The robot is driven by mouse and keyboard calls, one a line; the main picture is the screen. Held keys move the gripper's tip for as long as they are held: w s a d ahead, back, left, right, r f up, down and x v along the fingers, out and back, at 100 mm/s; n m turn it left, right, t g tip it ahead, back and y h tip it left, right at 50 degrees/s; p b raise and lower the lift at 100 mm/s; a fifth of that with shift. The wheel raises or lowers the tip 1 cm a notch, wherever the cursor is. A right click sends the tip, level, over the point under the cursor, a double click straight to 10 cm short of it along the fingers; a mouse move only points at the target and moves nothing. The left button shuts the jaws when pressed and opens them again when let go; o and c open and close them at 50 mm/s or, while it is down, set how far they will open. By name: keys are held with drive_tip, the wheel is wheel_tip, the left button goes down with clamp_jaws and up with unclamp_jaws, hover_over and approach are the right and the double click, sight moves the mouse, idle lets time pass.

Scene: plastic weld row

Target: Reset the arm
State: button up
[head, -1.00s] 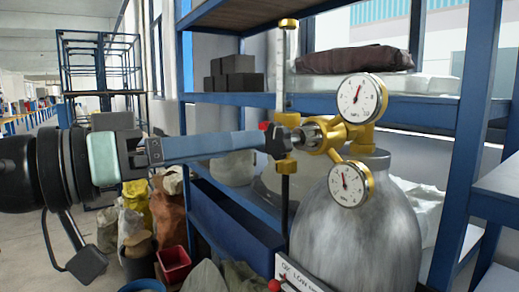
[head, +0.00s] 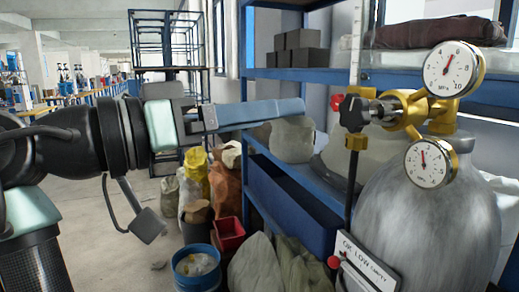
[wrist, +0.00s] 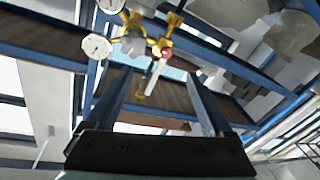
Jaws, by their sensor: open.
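My gripper (head: 304,108) reaches in from the left in the head view, its long blue-grey fingers pointing right. The wrist view shows its two fingers (wrist: 160,76) spread apart with nothing held between them. The black knob (head: 354,113) of the brass gas regulator (head: 407,114) is to the right of the fingertips, with a visible gap between. Two round dial gauges (head: 451,69) sit on the regulator, on top of a grey gas cylinder (head: 430,225). In the wrist view the regulator (wrist: 165,45) shows beyond the fingertips.
A blue shelf rack (head: 300,75) with dark blocks (head: 299,50) stands behind the arm. Below are sacks (head: 228,180), a red bin (head: 228,235) and a blue bucket (head: 198,268). A sign (head: 366,262) is in front of the cylinder. Open floor lies at left.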

drive_tip(key=w+d+r+n+t+y+p, duration=0.25)
drive_tip(key=n+t+y, duration=0.3)
drive_tip(key=t, duration=0.35)
drive_tip(key=s+r+n+t+y, duration=0.1)
drive_tip(key=s+r+t+y, duration=0.3)
drive_tip(key=s, duration=0.2)
drive_tip(key=s+a+r+n+t+y+p, duration=0.1)
drive_tip(key=s+r+t+y, duration=0.3)
drive_tip(key=s, duration=0.3)
drive_tip(key=shift+a+r+y, duration=0.2)
drive_tip(key=shift+r+y, duration=0.1)
drive_tip(key=shift+y, duration=0.45)
drive_tip(key=shift+w, duration=0.1)
